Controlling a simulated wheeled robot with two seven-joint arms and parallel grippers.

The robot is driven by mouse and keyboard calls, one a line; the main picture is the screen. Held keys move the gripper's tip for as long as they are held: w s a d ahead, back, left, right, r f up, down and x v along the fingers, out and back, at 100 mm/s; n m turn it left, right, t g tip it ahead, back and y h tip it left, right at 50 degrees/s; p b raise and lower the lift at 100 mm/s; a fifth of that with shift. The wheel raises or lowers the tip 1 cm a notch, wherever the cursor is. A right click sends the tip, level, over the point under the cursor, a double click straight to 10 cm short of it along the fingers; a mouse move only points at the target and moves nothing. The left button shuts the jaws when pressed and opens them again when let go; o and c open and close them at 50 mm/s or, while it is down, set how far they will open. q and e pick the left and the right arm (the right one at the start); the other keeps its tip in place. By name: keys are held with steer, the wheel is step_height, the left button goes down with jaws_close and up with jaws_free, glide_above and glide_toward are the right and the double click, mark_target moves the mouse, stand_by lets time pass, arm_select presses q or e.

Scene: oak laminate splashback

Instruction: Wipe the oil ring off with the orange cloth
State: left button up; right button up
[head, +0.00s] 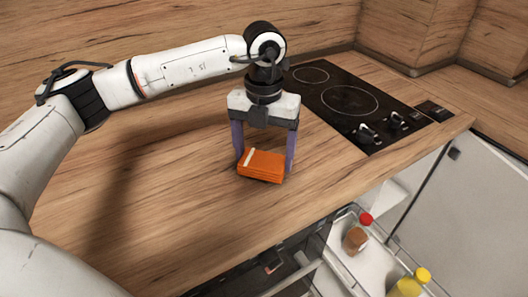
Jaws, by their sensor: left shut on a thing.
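The orange cloth (262,166) is a folded pad with a pale strip near its left end. It is low over the wooden worktop, left of the hob; whether it touches the wood is hard to tell. My left gripper (264,160) points down and is shut on the cloth, with one purple finger at each side of it. No oil ring shows; the cloth and gripper may hide part of the worktop there. My right gripper is out of view.
A black hob (350,101) with knobs is set in the worktop (190,190) at the right. Below the front edge, an open pull-out (345,262) holds a red-capped bottle (355,238) and a yellow bottle (408,285). The worktop left of the cloth is clear.

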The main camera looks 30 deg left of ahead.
arm_select(q)
steer(key=shift+f, duration=0.3)
steer(key=shift+s, duration=0.1)
steer(key=shift+s+d+r, duration=0.1)
steer(key=shift+s+d, duration=0.05)
steer(key=shift+s, duration=0.5)
steer(key=shift+s+d, duration=0.15)
steer(key=shift+s, duration=0.45)
